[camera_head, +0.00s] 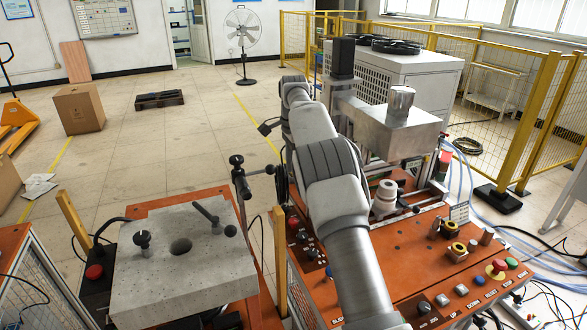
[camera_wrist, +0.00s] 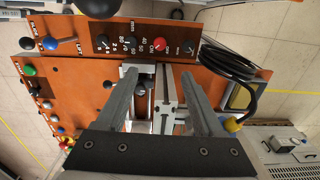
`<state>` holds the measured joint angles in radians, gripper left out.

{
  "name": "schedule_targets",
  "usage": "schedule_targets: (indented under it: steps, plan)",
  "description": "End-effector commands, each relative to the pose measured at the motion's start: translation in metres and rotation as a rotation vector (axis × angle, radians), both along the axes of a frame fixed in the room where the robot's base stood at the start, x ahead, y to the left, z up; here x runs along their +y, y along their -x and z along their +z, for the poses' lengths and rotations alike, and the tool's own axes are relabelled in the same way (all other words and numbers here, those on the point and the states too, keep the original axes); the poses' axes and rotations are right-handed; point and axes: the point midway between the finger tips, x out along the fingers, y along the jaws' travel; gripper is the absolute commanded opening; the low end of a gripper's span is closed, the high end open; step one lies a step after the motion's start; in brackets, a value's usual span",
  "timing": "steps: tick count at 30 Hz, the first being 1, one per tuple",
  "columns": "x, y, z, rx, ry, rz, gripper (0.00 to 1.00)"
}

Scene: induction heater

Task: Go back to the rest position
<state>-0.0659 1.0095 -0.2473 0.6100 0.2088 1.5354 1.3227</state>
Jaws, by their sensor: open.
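My gripper (camera_wrist: 158,72) shows in the wrist view with its two grey fingers apart and nothing held between them. Below and beyond the fingers is the orange machine panel (camera_wrist: 85,85), with a metal slide (camera_wrist: 167,98) seen in the gap. I cannot tell how far the fingertips are from it. In the head view my arm reaches up from the bottom middle over the orange machine top (camera_head: 400,245). The gripper itself cannot be made out there.
A grey block table (camera_head: 190,270) with posts stands left of my arm. The heater's metal box (camera_head: 395,125) and a white coil post (camera_head: 385,195) stand to its right. A black cable (camera_wrist: 230,65) loops beside the right finger.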

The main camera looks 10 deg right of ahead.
Motion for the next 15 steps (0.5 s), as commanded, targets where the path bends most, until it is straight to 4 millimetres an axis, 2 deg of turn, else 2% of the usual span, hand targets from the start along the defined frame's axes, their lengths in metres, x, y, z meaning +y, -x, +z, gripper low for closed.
schedule_targets:
  steps: [5, 8, 11, 15]
  plan:
    - [0.0, 0.0, 0.0, 0.0, 0.0, 0.001, 0.69]
    - [-0.001, 0.002, 0.007, -0.007, -0.002, 0.011, 0.69]
    - [-0.005, 0.009, 0.025, -0.025, -0.008, 0.042, 0.69]
    - [-0.011, 0.03, 0.063, -0.067, -0.019, 0.126, 0.69]
